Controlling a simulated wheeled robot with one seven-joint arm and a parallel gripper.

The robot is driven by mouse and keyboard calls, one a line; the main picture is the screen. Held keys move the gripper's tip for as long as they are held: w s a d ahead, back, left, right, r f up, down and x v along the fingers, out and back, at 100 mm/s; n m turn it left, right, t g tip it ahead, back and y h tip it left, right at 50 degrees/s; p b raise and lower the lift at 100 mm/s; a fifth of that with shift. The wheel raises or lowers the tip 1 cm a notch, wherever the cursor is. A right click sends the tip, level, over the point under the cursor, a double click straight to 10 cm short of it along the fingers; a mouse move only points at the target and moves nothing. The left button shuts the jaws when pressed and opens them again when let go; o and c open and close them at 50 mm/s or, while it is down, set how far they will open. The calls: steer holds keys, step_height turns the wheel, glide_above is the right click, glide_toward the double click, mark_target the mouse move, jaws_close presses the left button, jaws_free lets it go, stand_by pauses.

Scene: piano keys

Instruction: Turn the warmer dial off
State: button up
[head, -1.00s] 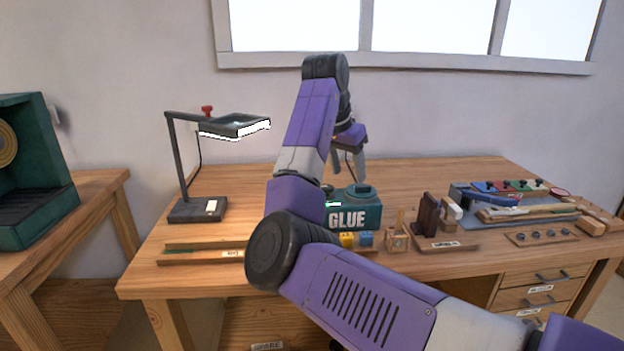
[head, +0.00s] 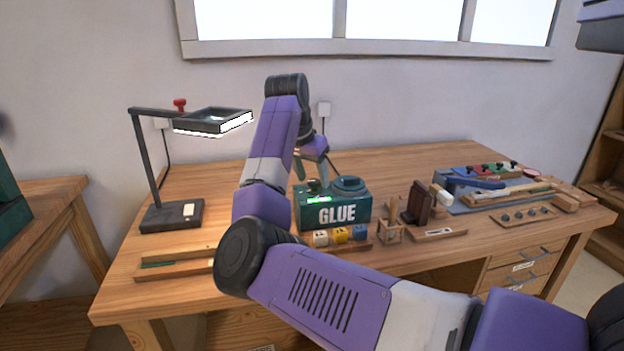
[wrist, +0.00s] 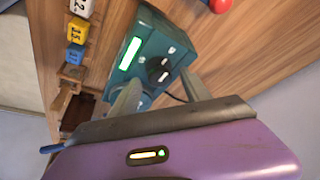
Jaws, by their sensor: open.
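The green glue warmer (head: 336,213), marked GLUE, stands on the workbench with a lit green strip (head: 318,199). Its dark dial (head: 314,185) sits on the top left, beside a round lid (head: 350,184). In the wrist view, the black dial (wrist: 157,70) with a light mark lies near the bright green strip (wrist: 130,53). My gripper (head: 311,175) is open and empty above and behind the dial, pointing down. In the wrist view, my gripper's (wrist: 159,80) fingertips appear on either side of the dial. I cannot tell whether they touch it.
Number blocks (head: 339,236) and a small wooden frame (head: 390,232) sit in front of the warmer. A lamp (head: 172,215) stands at left. Clamps and wood pieces (head: 497,192) lie at right. The bench behind the warmer is mostly clear.

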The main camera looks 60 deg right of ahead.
steer(key=shift+d+f, duration=0.15)
steer(key=shift+f, duration=0.15)
jaws_close()
steer(key=shift+s+r, duration=0.1)
